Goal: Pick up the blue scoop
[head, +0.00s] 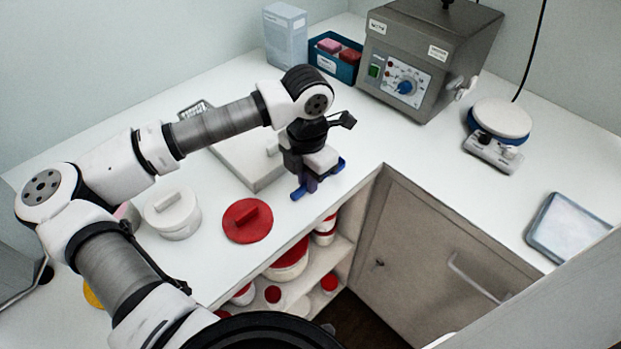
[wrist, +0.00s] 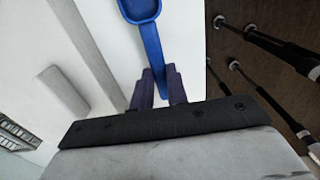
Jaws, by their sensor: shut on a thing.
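The blue scoop (wrist: 140,9) is in the wrist view, its bowl at the top edge and its handle running down between my fingers. My gripper (wrist: 159,85) is shut on that handle. In the head view the scoop (head: 338,165) shows as a small blue piece beside my gripper (head: 304,188), low over the white worktop near its inner edge. My gripper hides part of the scoop there. I cannot tell whether the scoop touches the worktop.
A grey-white flat board (head: 247,165) lies just left of my gripper. A red lid (head: 247,222) and a white lidded pot (head: 172,214) stand nearer. A grey machine (head: 418,60) and a blue box (head: 335,60) are behind. Open shelves (head: 345,250) are below the edge.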

